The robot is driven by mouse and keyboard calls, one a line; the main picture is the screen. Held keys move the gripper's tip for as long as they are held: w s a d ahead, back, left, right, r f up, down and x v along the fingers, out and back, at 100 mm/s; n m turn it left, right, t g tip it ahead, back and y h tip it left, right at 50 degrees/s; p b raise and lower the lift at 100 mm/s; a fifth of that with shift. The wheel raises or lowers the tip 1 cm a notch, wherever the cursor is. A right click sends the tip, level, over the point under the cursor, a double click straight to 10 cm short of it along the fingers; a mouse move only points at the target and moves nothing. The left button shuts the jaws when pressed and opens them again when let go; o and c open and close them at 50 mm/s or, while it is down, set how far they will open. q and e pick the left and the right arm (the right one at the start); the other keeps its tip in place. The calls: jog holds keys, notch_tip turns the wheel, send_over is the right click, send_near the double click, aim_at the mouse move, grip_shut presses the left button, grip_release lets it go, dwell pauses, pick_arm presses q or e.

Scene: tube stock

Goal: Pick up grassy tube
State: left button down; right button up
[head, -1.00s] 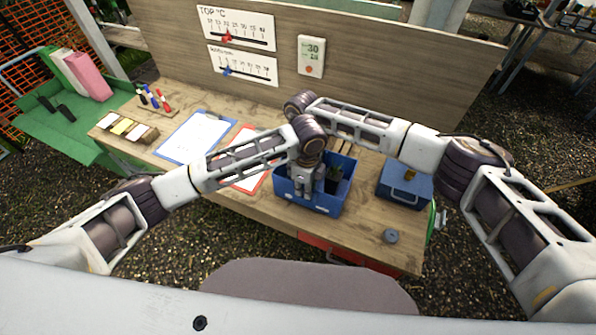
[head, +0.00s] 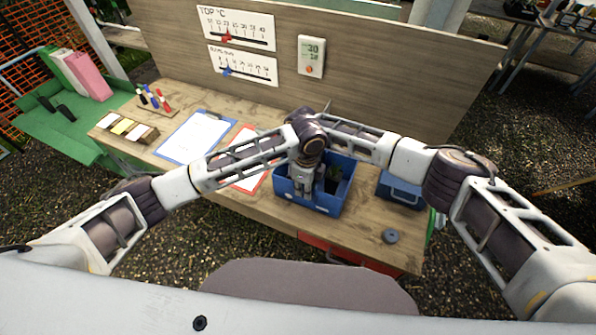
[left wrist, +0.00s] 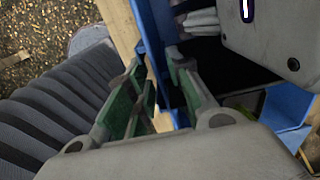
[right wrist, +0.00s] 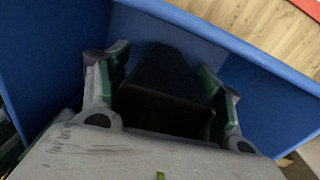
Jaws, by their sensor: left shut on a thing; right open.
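My left gripper (head: 303,188) is at the crate's near left side. In the left wrist view its green-padded fingers (left wrist: 165,100) are shut on the crate's blue wall (left wrist: 152,40). In the right wrist view my right gripper (right wrist: 160,92) is open inside the crate. A dark tapered tube (right wrist: 165,75) lies between its fingers, with gaps at the sides. A bit of green (right wrist: 160,175) shows at the bottom edge; I cannot tell whether it is grass.
A blue box with a handle (head: 402,188) stands right of the crate, with a grey disc (head: 391,236) in front. Clipboards (head: 198,136) lie to the left. A wooden back panel (head: 400,85) rises behind. The bench's front right is mostly clear.

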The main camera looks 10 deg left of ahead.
jog(key=shift+c, duration=0.2)
jog(key=c, duration=1.2)
jog(key=shift+o, duration=0.2)
jog(key=shift+r, duration=0.15)
jog(key=shift+r, duration=4.95)
pick_arm(q)
jog(key=c, duration=1.2)
grip_release()
jog(key=shift+r, duration=0.1)
